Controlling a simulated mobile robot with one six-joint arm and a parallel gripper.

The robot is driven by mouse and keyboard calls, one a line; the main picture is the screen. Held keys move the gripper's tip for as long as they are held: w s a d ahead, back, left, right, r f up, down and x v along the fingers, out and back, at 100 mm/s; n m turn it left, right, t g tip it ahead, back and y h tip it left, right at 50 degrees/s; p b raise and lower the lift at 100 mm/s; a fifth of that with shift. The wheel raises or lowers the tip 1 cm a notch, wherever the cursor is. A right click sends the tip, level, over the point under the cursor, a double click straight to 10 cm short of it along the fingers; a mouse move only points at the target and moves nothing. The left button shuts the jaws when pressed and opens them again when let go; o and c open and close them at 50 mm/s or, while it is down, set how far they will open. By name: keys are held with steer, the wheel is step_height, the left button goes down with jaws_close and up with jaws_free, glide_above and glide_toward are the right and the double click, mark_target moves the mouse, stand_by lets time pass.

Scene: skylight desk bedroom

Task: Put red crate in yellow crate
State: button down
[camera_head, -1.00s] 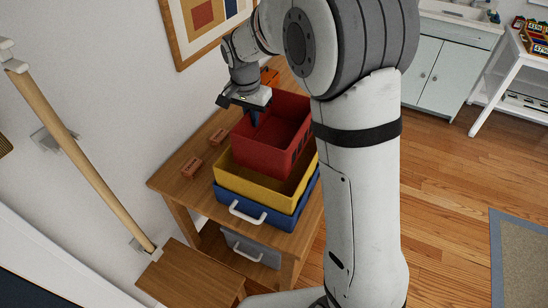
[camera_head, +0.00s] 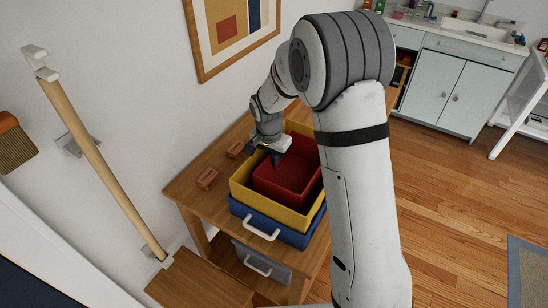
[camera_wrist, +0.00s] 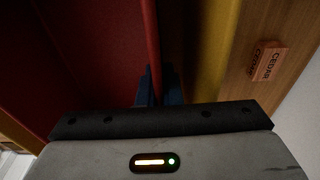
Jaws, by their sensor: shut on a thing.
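The red crate (camera_head: 287,181) sits low inside the yellow crate (camera_head: 240,191) in the head view, with its rim near the yellow rim. The yellow crate rests in or on a blue crate (camera_head: 293,236) on the wooden table. My gripper (camera_head: 276,158) is shut on the red crate's wall at its left side. In the wrist view, the gripper fingers (camera_wrist: 158,88) straddle the rim of the red crate (camera_wrist: 95,45), and the yellow crate's wall (camera_wrist: 208,50) runs alongside with a dark gap between. My arm hides the right side of the crates.
Two small reddish-brown blocks lie on the wooden table (camera_head: 188,187) left of the crates; the wrist view shows one block (camera_wrist: 268,62) marked CEDAR. The wall and a framed picture (camera_head: 233,32) stand close behind.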

steer(key=shift+f+b, duration=0.55)
steer(key=shift+f, duration=0.1)
steer(key=c, duration=1.6)
jaws_free()
